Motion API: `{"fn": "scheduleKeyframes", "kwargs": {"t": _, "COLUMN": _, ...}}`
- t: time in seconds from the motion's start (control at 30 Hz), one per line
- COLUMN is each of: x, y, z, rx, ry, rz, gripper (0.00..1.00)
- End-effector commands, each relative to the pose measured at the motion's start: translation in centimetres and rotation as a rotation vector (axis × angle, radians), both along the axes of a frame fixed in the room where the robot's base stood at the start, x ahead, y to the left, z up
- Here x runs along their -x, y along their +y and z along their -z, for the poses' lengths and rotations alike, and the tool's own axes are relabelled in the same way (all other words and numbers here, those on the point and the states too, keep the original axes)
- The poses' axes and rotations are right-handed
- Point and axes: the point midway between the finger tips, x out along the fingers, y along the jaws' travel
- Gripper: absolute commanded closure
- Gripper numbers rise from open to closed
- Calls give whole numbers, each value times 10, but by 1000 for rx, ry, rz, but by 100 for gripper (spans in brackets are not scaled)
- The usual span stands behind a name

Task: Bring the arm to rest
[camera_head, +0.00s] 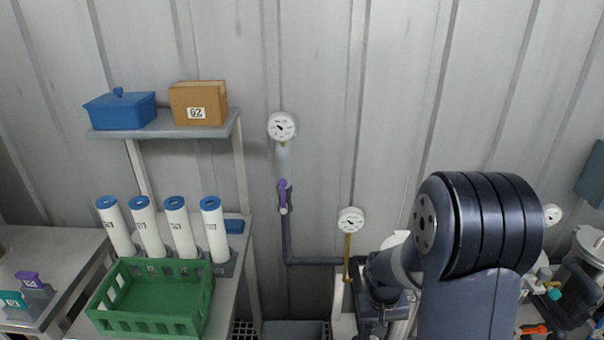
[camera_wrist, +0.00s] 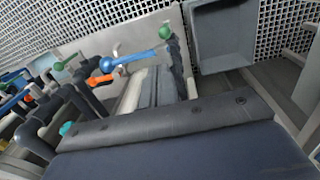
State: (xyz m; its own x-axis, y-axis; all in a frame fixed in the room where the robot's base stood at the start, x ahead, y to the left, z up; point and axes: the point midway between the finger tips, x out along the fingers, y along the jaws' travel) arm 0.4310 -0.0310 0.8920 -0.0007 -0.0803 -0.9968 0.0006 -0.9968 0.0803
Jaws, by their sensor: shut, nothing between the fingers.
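My arm shows at the right of the head view as a large dark joint with ringed black bands above a dark grey link. A lighter grey part of my arm extends to the left behind it, low in the picture. My gripper's fingers cannot be made out in either view. In the wrist view, a large dark slab with a rounded, bolted edge fills the lower part, and I cannot tell whether it is part of me.
White cylinders with blue caps (camera_head: 178,228) stand behind a green crate (camera_head: 150,328) on the left bench. A shelf (camera_head: 165,130) holds a blue lidded box (camera_head: 120,110) and a cardboard box (camera_head: 199,103). Gauges (camera_head: 282,126) and piping line the wall. A blue-handled valve (camera_wrist: 130,60) shows beside a grey bin (camera_wrist: 222,35).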

Motion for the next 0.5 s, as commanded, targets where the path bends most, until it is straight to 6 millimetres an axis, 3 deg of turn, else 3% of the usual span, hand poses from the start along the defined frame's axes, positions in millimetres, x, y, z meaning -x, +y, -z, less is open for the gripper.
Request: {"fn": "scheduleKeyframes", "kwargs": {"t": 0.5, "x": 0, "y": 16, "z": 3, "rx": 175, "ry": -1, "rz": -1, "gripper": 100}}
